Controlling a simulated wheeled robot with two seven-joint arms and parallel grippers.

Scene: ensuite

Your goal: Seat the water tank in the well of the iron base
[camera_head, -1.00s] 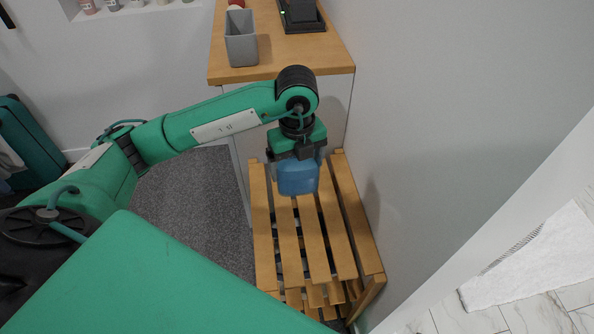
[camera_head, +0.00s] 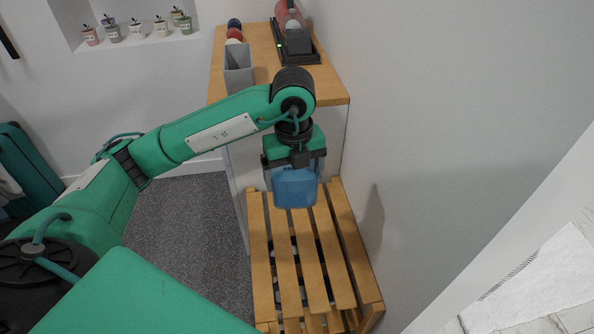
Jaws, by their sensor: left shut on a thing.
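The blue translucent water tank (camera_head: 294,188) hangs in my left gripper (camera_head: 294,172), which is shut on it. The tank is upright, in front of the cabinet and over the far end of the slatted wooden bench. The iron base (camera_head: 297,58) is black with a small green light and stands at the back right of the wooden cabinet top. A reddish iron (camera_head: 287,14) shows at its far end, cut by the top edge of the picture. I cannot make out the well of the base. My right gripper is not in view.
The slatted bench (camera_head: 284,260) is below. A white wall (camera_head: 440,120) runs close along the right. Small jars (camera_head: 137,29) fill a wall niche.

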